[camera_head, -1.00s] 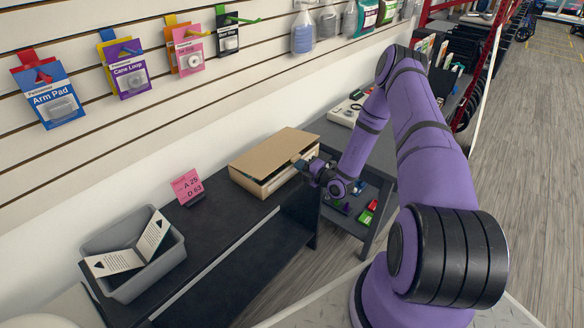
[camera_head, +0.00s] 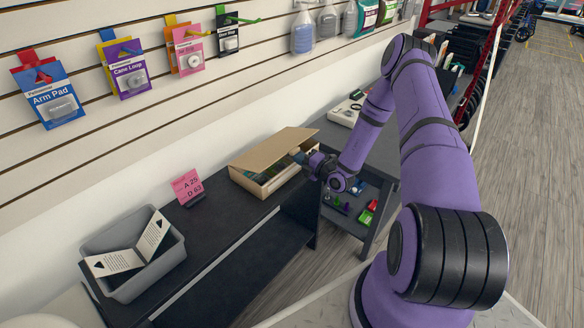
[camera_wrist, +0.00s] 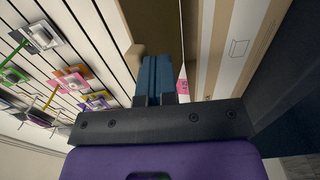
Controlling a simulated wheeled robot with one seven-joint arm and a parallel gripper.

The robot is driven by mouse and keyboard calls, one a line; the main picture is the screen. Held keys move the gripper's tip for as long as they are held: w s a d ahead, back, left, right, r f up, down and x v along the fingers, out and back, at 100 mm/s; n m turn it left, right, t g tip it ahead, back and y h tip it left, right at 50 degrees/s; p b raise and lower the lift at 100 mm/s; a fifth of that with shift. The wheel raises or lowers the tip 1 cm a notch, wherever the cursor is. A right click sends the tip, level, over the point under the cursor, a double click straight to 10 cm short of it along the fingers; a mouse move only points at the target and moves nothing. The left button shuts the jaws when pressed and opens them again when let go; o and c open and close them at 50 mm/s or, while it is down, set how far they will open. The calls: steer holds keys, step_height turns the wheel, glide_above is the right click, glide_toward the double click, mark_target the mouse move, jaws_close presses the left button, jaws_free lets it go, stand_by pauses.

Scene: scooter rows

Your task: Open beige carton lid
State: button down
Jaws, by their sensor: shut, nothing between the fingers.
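The beige carton (camera_head: 281,182) sits on the dark bench top against the wall. Its lid (camera_head: 272,148) is tilted up a little at the front, and a dark gap shows below it. My gripper (camera_head: 300,157) is at the front right of the carton, with its fingertips at the gap under the lid's front edge. In the wrist view the blue-grey fingers (camera_wrist: 155,72) are shut together and hold nothing. The carton's printed front wall (camera_wrist: 235,45) shows right of them. Whether the fingertips touch the lid is hard to tell.
A grey bin (camera_head: 150,279) holding an open leaflet stands at the left of the bench. A pink sign (camera_head: 186,186) stands between bin and carton. Hanging packages (camera_head: 49,95) line the slatted wall behind. A lower shelf with small coloured items lies right of the carton.

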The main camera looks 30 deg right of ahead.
steer(key=shift+r, duration=0.15)
steer(key=shift+w+a+r, duration=0.1)
steer(key=shift+w+r, duration=0.15)
steer(key=shift+r, duration=0.95)
steer(key=shift+w+a+r, duration=0.1)
steer(key=shift+w+r, duration=0.1)
steer(key=shift+r, duration=0.95)
steer(key=shift+w, duration=0.1)
steer(key=shift+w+a+r, duration=0.3)
steer(key=shift+w+r, duration=0.5)
steer(key=shift+r, duration=0.1)
steer(key=shift+w+a+r, duration=0.25)
steer(key=shift+w+r, duration=0.5)
steer(key=shift+r, duration=0.1)
steer(key=shift+w, duration=0.1)
steer(key=shift+r+x, duration=0.2)
steer(key=shift+x, duration=0.6)
steer(key=shift+r+x, duration=0.15)
steer(key=shift+x, duration=0.65)
steer(key=shift+r+x, duration=0.2)
steer(key=shift+x, duration=0.6)
steer(key=shift+w+a, duration=0.1)
steer(key=shift+x, duration=2.4)
steer(key=shift+r, duration=0.15)
